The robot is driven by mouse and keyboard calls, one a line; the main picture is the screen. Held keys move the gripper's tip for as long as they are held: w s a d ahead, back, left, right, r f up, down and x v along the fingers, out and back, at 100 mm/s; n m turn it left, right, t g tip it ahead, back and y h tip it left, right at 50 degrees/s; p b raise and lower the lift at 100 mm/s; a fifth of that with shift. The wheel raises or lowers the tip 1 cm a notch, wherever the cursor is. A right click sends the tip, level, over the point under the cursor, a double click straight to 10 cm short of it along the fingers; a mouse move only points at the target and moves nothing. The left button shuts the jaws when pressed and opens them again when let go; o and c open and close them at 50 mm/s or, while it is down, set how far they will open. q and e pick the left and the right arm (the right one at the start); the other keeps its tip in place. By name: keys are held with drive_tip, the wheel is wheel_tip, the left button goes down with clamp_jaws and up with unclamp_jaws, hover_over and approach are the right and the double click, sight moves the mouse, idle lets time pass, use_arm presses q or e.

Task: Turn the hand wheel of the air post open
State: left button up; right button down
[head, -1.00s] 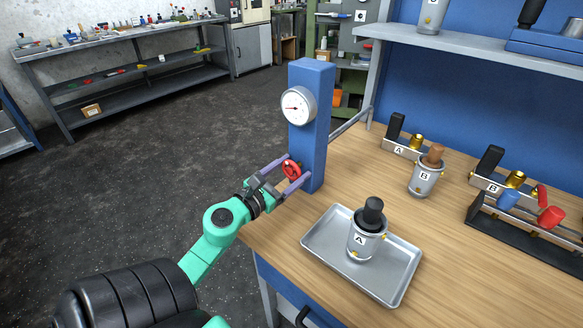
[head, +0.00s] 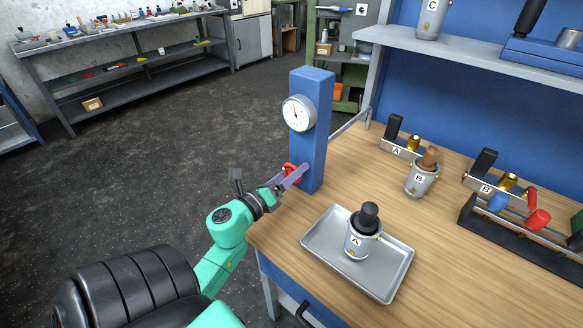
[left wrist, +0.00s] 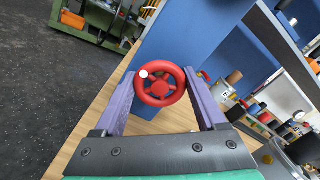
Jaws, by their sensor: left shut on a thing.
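The blue air post (head: 318,130) stands at the left edge of the wooden bench, with a round white gauge (head: 298,114) on its face. The gauge needle points roughly upward. The red hand wheel (head: 289,170) sits low on the post. My left gripper (left wrist: 161,82) is shut on the wheel, with one purple finger on each side of its rim. In the head view the gripper is rolled, and one finger partly covers the wheel. In the left wrist view the wheel (left wrist: 160,98) shows spokes and a pale spot at its upper left. My right gripper is not in view.
A metal tray (head: 387,286) holding canister A (head: 359,243) lies just right of the post. Canister B (head: 421,178) and block stands A (head: 402,149) and B (head: 487,180) are farther right. A grey rail runs behind the post. Open floor lies to the left.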

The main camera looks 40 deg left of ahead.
use_arm(q)
drive_tip(key=n+p, duration=0.2)
drive_tip(key=n, duration=0.2)
drive_tip(key=shift+d+n, duration=0.1)
drive_tip(key=shift+n, duration=0.2)
drive_tip(key=n+p, duration=0.4)
drive_tip(key=n, duration=0.1)
drive_tip(key=n+p, duration=0.4)
drive_tip(key=n, duration=0.2)
drive_tip(key=shift+n+p, duration=0.3)
drive_tip(key=shift+n, duration=0.1)
drive_tip(key=shift+f+n+p, duration=0.1)
drive_tip(key=shift+n+p, duration=1.05)
drive_tip(key=shift+n, duration=0.75)
drive_tip(key=o, duration=1.3)
drive_tip(key=s+b, duration=0.2)
drive_tip(key=s, duration=1.2)
drive_tip(key=shift+s+d, duration=0.15)
drive_tip(key=shift+s, duration=0.1)
